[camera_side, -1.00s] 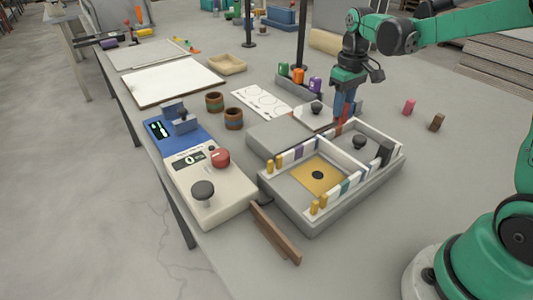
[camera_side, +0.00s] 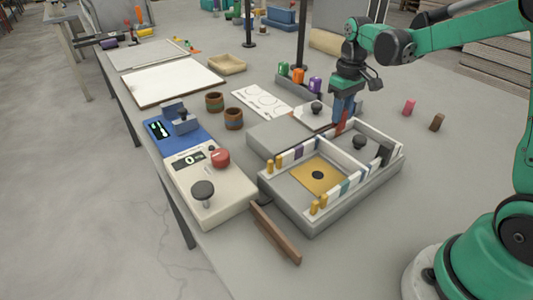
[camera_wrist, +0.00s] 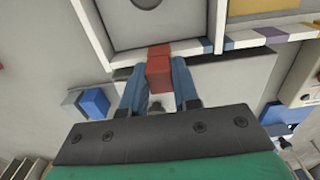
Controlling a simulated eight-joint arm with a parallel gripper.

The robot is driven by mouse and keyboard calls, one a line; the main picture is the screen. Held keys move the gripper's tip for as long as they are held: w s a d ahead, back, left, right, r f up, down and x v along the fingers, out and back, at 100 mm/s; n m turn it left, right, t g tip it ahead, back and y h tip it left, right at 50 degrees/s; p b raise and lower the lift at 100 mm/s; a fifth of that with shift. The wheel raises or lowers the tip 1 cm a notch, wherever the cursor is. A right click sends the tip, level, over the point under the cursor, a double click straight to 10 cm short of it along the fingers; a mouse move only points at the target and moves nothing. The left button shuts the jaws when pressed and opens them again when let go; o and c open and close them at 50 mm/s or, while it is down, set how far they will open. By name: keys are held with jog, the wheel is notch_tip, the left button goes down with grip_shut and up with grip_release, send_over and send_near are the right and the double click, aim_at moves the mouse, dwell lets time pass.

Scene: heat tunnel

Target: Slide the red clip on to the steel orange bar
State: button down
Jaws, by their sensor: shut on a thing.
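My gripper (camera_side: 342,112) points down at the far corner of the grey tray (camera_side: 330,222). Its blue fingers (camera_wrist: 160,88) are shut on the red clip (camera_wrist: 158,74). In the wrist view the clip reaches up to the tray's pale rim; I cannot tell whether it is seated on it. In the side view the clip (camera_side: 341,124) is partly hidden by the fingers. I cannot tell for sure which piece is the steel orange bar.
A grey block (camera_side: 278,137) lies beside the tray's left side. A beige scale (camera_side: 213,192) and a brown wooden strip (camera_side: 275,233) lie nearer the table's front edge. A dark block (camera_side: 386,151) stands inside the tray. The table to the right is mostly clear.

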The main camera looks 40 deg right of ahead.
jog(key=shift+f, duration=0.85)
jog(key=c, duration=0.6)
grip_release()
jog(key=shift+r, duration=2.75)
jog(key=shift+s+a+r, duration=0.1)
jog(key=shift+a+r, duration=0.05)
jog(key=shift+a, duration=0.05)
jog(key=s+a+t, duration=0.2)
jog(key=a, duration=0.1)
jog(key=s+a+t, duration=0.2)
jog(key=s+a, duration=0.1)
jog(key=a, duration=0.1)
jog(key=s+a+t, duration=0.3)
jog(key=a, duration=0.1)
jog(key=shift+s+r, duration=0.25)
jog(key=shift+r, duration=0.1)
